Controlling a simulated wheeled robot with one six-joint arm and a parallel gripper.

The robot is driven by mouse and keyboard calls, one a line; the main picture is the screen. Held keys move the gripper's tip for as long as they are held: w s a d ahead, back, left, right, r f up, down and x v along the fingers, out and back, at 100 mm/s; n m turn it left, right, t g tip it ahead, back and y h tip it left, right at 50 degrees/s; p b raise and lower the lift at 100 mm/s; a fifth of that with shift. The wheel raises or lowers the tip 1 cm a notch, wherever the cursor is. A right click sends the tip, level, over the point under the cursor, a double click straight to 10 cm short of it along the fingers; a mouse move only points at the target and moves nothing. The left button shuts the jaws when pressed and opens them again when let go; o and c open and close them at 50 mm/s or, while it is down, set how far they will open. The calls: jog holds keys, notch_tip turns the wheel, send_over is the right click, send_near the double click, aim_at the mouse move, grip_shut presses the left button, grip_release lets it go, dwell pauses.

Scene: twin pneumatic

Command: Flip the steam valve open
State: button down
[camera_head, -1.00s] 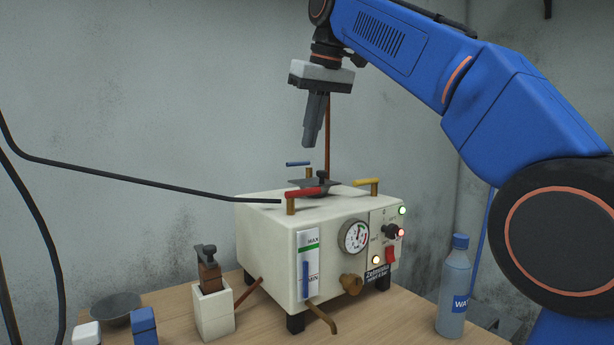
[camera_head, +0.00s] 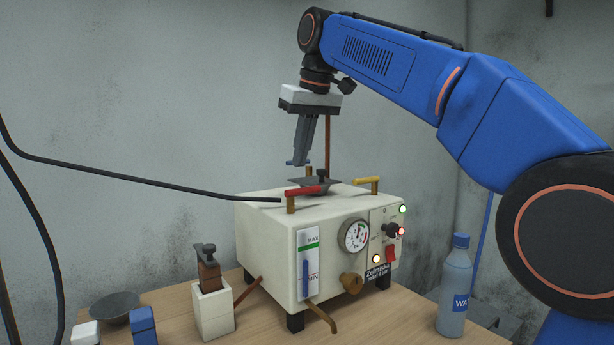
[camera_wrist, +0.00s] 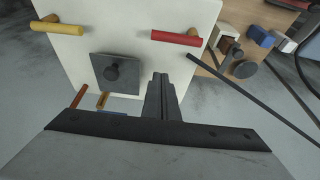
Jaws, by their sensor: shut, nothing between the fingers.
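The cream steam machine (camera_head: 270,240) stands on the table with three lever handles. The red handle (camera_head: 304,190) is on the near left of its top, also in the wrist view (camera_wrist: 176,38). The yellow handle (camera_head: 366,180) is at the right, also in the wrist view (camera_wrist: 57,28). The blue handle (camera_head: 289,162) is at the back, mostly hidden behind my fingers; the wrist view shows part of it (camera_wrist: 95,111) by the gripper body. My gripper (camera_head: 300,163) is shut and empty, pointing down above the machine's back. I cannot tell whether it touches the blue handle.
A dark square plate with a knob (camera_wrist: 112,72) lies on the machine's top. A copper pipe (camera_head: 327,140) rises behind it. A black hose (camera_head: 150,179) reaches the red handle's area. A water bottle (camera_head: 455,285) stands at right, a white holder (camera_head: 213,310) at left.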

jog(key=x, duration=0.4)
jog(key=shift+f, duration=0.25)
jog(key=shift+s+d, duration=0.6)
jog(key=shift+s, duration=0.35)
jog(key=shift+s+d+f, duration=0.25)
jog(key=shift+s+d, duration=0.2)
jog(key=shift+s, duration=0.2)
